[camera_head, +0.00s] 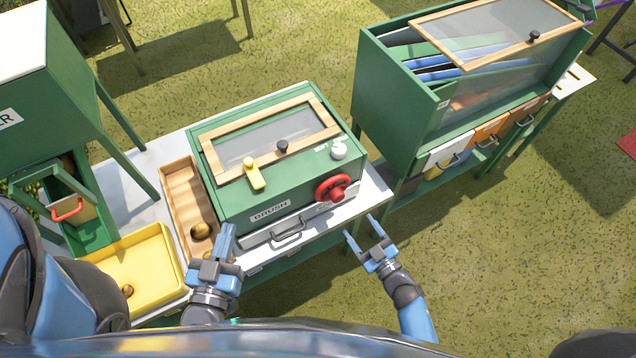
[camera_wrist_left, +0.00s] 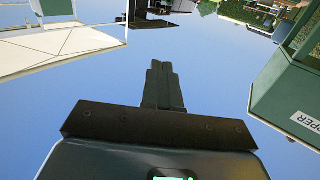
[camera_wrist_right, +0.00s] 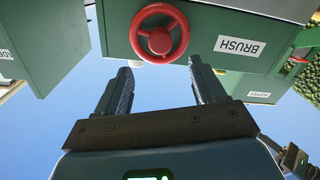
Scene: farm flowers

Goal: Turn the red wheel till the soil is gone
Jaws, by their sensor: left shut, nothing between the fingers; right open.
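The red wheel (camera_head: 333,188) sits on the front right of the green box labelled BRUSH (camera_head: 275,207). It also shows in the right wrist view (camera_wrist_right: 159,34), ahead of the fingers and apart from them. My right gripper (camera_head: 361,228) is open and empty, below and a little right of the wheel. My left gripper (camera_head: 226,240) is shut and empty near the box's front left corner. The box has a wood-framed glass lid (camera_head: 268,138) that looks closed. I cannot make out soil or contents through the glass.
A wooden tray (camera_head: 180,180) with a round brown item stands left of the box. A yellow bin (camera_head: 140,262) with another round item is at the lower left. A green cabinet with coloured drawers (camera_head: 490,130) stands at the right. Grass lies open at lower right.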

